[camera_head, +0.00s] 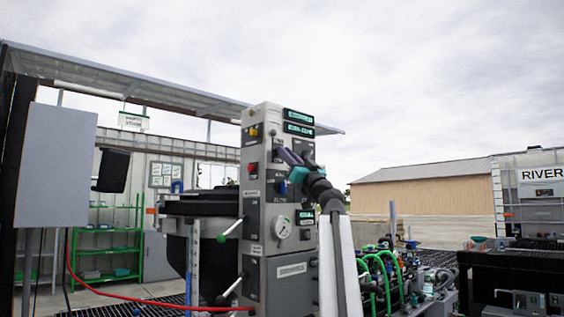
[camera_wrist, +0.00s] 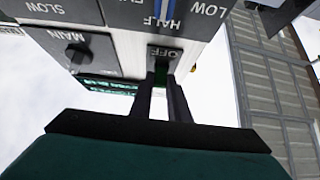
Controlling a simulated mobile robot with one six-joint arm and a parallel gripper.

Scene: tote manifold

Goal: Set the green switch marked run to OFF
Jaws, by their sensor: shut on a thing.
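My gripper (camera_wrist: 166,84) is shut on a small green switch (camera_wrist: 160,78) on the grey control panel (camera_wrist: 118,38) in the wrist view. The panel appears upside down there. The word OFF stands on a dark plate (camera_wrist: 164,53) just beyond the fingertips. The fingers hide most of the switch, so I cannot tell its exact position, and no run mark is legible. In the head view my gripper (camera_head: 299,166) is at the upper front of the panel column (camera_head: 259,205), and the switch is hidden behind it.
A black MAIN knob (camera_wrist: 76,54) sits close to the left of my gripper in the wrist view. A red hose (camera_head: 120,292) runs low at left.

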